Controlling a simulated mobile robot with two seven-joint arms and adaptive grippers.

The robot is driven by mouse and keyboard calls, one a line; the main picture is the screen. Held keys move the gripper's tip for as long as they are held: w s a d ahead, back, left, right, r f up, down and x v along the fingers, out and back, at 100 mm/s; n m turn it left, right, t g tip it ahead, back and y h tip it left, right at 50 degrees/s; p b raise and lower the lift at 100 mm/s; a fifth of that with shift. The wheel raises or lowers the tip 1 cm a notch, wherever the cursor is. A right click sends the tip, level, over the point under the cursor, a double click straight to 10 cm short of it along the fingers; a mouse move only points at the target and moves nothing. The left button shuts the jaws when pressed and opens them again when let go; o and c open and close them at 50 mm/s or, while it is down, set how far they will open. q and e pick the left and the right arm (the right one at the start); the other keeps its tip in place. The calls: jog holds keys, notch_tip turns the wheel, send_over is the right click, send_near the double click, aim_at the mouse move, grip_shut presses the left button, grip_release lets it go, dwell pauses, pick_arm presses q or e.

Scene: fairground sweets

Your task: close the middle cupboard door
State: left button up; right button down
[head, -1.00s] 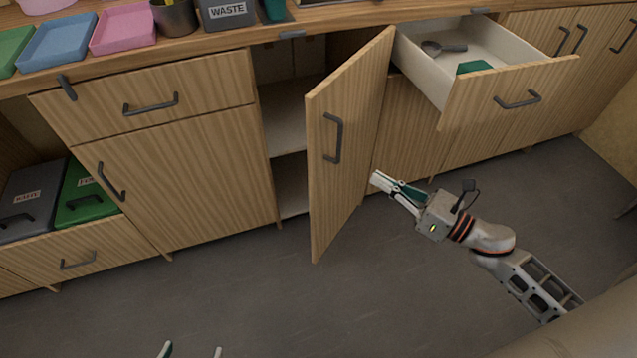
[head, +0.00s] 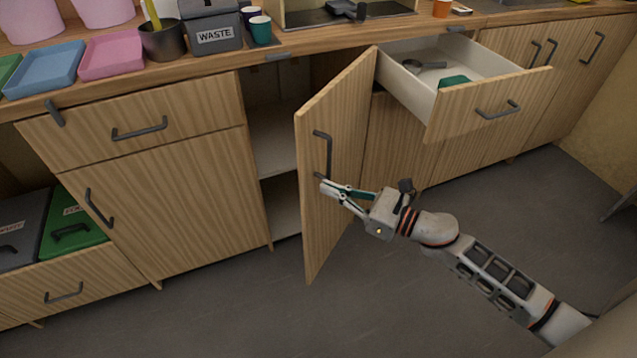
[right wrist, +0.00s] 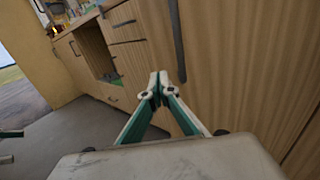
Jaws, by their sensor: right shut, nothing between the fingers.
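The middle cupboard door (head: 342,150) stands open in the head view, swung out from the cabinet with the shelves (head: 280,140) showing at its left. Its dark vertical handle (head: 330,150) is on the face turned to the right. My right gripper (head: 322,181) is shut and empty, its tips by the lower end of that handle; I cannot tell whether they touch. In the right wrist view the closed fingertips (right wrist: 158,82) are in front of the wooden door (right wrist: 240,60), just left of the handle's lower end (right wrist: 177,65).
An open drawer (head: 480,108) juts out right of the door, holding a scoop and a green item. The worktop (head: 270,52) above carries trays, a waste bin (head: 215,36) and cups. The floor (head: 220,310) in front is clear.

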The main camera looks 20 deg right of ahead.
aim_at(306, 179)
jog(key=x, duration=0.3)
jog(key=shift+w+a, duration=0.15)
jog(key=shift+w, duration=0.1)
pick_arm(q)
jog(key=shift+s+f, duration=0.25)
jog(key=shift+f, duration=0.05)
jog(key=shift+w+r, duration=0.2)
jog(key=shift+r, duration=0.1)
pick_arm(e)
jog(key=shift+a, duration=0.1)
